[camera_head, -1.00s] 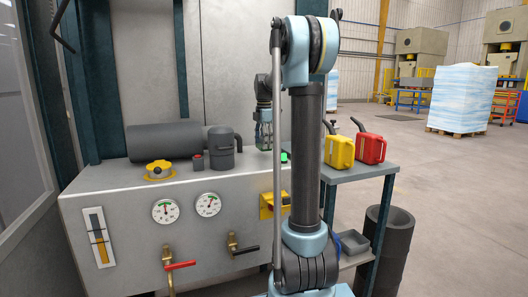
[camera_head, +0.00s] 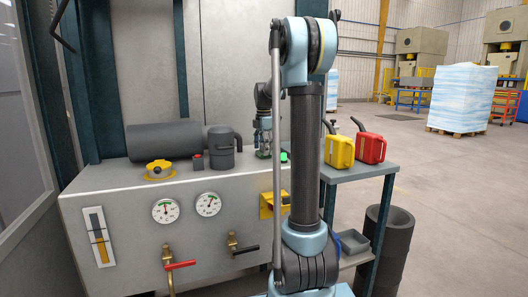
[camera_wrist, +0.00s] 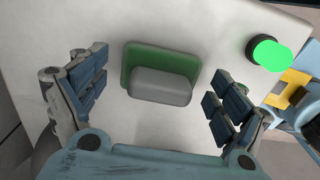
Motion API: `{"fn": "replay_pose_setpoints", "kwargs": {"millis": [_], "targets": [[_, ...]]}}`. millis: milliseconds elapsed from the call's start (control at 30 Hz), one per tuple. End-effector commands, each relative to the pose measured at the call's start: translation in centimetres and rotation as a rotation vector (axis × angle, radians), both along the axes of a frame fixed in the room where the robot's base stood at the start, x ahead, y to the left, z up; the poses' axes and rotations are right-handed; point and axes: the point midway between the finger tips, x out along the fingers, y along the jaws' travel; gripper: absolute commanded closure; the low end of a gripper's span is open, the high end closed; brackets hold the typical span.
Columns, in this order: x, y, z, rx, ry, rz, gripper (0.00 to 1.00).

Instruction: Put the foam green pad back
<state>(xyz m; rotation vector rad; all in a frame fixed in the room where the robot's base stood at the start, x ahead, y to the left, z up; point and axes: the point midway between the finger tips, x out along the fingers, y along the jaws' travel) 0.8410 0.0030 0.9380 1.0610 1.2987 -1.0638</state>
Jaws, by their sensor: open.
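The green pad (camera_wrist: 135,62) lies on the light grey cabinet top in the wrist view. A grey rounded block (camera_wrist: 160,88) sits on it and covers much of it. My gripper (camera_wrist: 157,78) is open, with one blue-padded finger left of the pad and the other to its right, both apart from it. In the head view my gripper (camera_head: 263,146) is low over the right end of the cabinet top, partly behind my arm. I cannot make out the pad clearly there.
A bright green button (camera_wrist: 272,53) stands right of the pad, close to a yellow bracket (camera_wrist: 290,88). On the cabinet (camera_head: 120,195) are a dark can (camera_head: 222,150), a red button and a yellow cap (camera_head: 159,169). Yellow (camera_head: 339,151) and red (camera_head: 370,148) cans stand on a side shelf.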

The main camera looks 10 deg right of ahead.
Motion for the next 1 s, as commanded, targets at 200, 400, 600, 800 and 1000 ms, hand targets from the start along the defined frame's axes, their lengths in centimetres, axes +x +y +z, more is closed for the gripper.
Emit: {"fn": "replay_pose_setpoints", "kwargs": {"millis": [200,400,600,800,1000], "targets": [[0.0,0.0,0.7,0.000,0.000,0.000,0.10],[0.0,0.0,3.6,0.000,0.000,0.000,0.10],[0.0,0.0,7.4,0.000,0.000,-0.001,0.10],[0.0,-0.1,10.4,0.000,0.000,-0.001,0.10],[0.0,-0.1,11.9,0.000,0.000,-0.001,0.10]]}}
